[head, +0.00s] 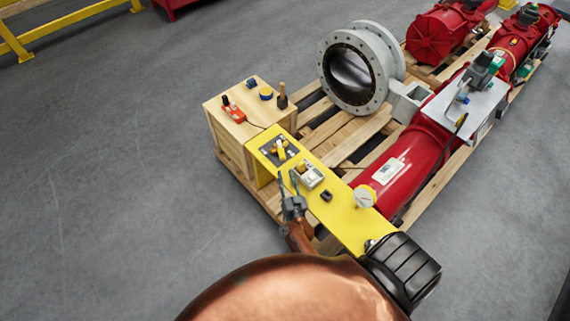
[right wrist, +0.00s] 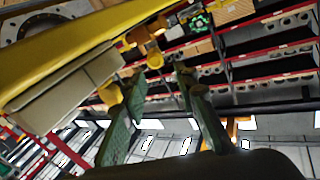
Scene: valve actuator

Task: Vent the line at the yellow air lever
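The yellow air lever (head: 280,148) stands on a dark square plate at the far left end of the yellow panel (head: 343,213). My right gripper (head: 288,178) is beside the panel's near edge, just short of the lever, with its fingers pointing toward it. Its two fingers are apart, with nothing between them. In the right wrist view the open fingers (right wrist: 160,82) show, with yellow parts (right wrist: 154,58) beyond their tips; I cannot tell for sure whether these are the lever. No contact with the lever is visible. My left gripper is out of view.
A grey-white switch box (head: 309,175), a small black knob (head: 326,195) and a gauge (head: 365,197) sit along the panel. A wooden box (head: 236,132) with small tools adjoins it. A red cylinder (head: 410,165) and a flanged valve (head: 350,75) lie behind. Floor at left is clear.

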